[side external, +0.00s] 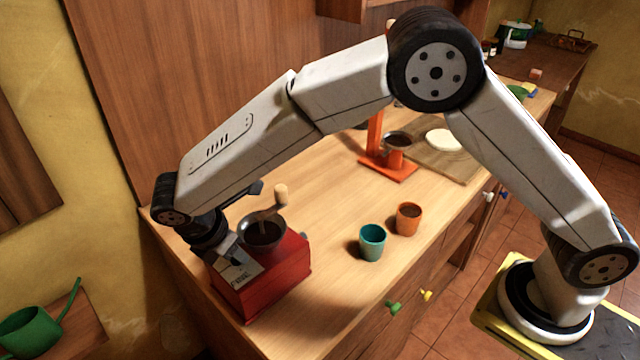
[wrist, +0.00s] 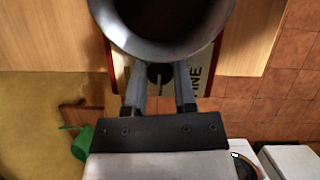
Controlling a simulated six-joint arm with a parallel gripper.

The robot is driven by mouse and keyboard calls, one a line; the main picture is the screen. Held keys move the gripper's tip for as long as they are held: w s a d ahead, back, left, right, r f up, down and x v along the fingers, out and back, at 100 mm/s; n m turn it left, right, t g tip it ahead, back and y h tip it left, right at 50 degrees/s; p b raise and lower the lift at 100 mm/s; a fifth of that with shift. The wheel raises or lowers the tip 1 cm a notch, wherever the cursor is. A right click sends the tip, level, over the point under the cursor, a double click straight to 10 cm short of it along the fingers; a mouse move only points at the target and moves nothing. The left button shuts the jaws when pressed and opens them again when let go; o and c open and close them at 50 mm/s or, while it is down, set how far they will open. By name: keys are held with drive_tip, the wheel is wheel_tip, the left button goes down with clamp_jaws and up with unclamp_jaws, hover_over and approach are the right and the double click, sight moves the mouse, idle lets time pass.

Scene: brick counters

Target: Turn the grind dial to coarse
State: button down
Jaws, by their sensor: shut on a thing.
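The red coffee grinder (side external: 275,282) stands at the left end of the wooden counter, with a dark metal hopper bowl (side external: 264,234) on top and a crank with a wooden knob. In the wrist view the hopper (wrist: 170,45) fills the top middle. The small dark grind dial (wrist: 158,74) shows just below the hopper, in front of a pale lettered plate. My gripper (wrist: 160,80) has a finger on each side of the dial and is shut on it. In the side view my gripper (side external: 225,252) reaches down at the grinder's left side, where the dial is hidden. The dial's setting cannot be read.
A teal cup (side external: 372,243) and an orange cup (side external: 409,219) stand right of the grinder. An orange stand (side external: 375,140) and a wooden board (side external: 465,162) are farther back. A green watering can (side external: 28,330) is at lower left. The counter between grinder and cups is clear.

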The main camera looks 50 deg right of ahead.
drive_tip(key=m+g, duration=0.1)
drive_tip(key=m, duration=0.2)
drive_tip(key=shift+m+g, duration=0.3)
drive_tip(key=shift+m, duration=0.1)
drive_tip(key=shift+w+m+g+y, duration=0.1)
drive_tip(key=shift+m+g+y, duration=0.35)
drive_tip(key=shift+m, duration=1.25)
drive_tip(key=shift+c, duration=2.1)
unclamp_jaws()
drive_tip(key=shift+h, duration=0.25)
drive_tip(key=shift+r, duration=0.1)
drive_tip(key=v, duration=0.7)
drive_tip(key=shift+r, duration=0.3)
drive_tip(key=shift+w, duration=0.15)
